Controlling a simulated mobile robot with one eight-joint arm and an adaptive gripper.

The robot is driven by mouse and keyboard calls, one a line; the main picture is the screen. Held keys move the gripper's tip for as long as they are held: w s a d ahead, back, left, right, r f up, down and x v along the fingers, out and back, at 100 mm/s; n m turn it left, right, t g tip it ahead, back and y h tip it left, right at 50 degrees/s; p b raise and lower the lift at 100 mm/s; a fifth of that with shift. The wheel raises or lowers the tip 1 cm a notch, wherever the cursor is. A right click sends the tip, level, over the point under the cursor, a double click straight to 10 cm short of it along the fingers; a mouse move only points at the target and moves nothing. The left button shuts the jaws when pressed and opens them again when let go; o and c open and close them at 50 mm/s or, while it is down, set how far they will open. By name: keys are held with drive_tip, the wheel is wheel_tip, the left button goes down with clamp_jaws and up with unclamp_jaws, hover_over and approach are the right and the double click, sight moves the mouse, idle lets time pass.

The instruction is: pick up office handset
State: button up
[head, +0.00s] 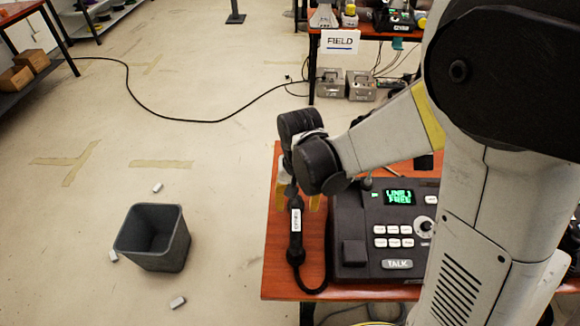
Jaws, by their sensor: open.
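A black handset (296,240) with a small white label lies along the left side of a dark desk phone (350,215) on an orange-brown table. A dark cord loops from the handset's lower end to the phone. The phone has a green display, white keys, a dial and a "TALK" label. My gripper (299,204) is open over the handset's upper part, with a yellowish finger showing on each side of it. My wrist hides the handset's upper end, and I cannot tell whether the fingers touch it.
The table (280,270) has its left edge close beside the handset. A grey bin (152,262) stands on the floor at left, with several white blocks around it. A table with a "FIELD" sign (340,41) stands at the back. A black cable crosses the open floor.

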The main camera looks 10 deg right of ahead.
sight(296, 220)
wheel_tip(296, 220, down, 6)
drive_tip(key=shift+w+a+r+b, duration=0.1)
drive_tip(key=shift+r+b, duration=0.05)
drive_tip(key=shift+b, duration=1.05)
drive_tip(key=f+b, duration=0.2)
drive_tip(key=f, duration=0.1)
drive_tip(key=f+b, duration=0.1)
drive_tip(key=f, duration=0.1)
drive_tip(key=shift+w+f, duration=0.25)
drive_tip(key=shift+w, duration=0.1)
clamp_jaws()
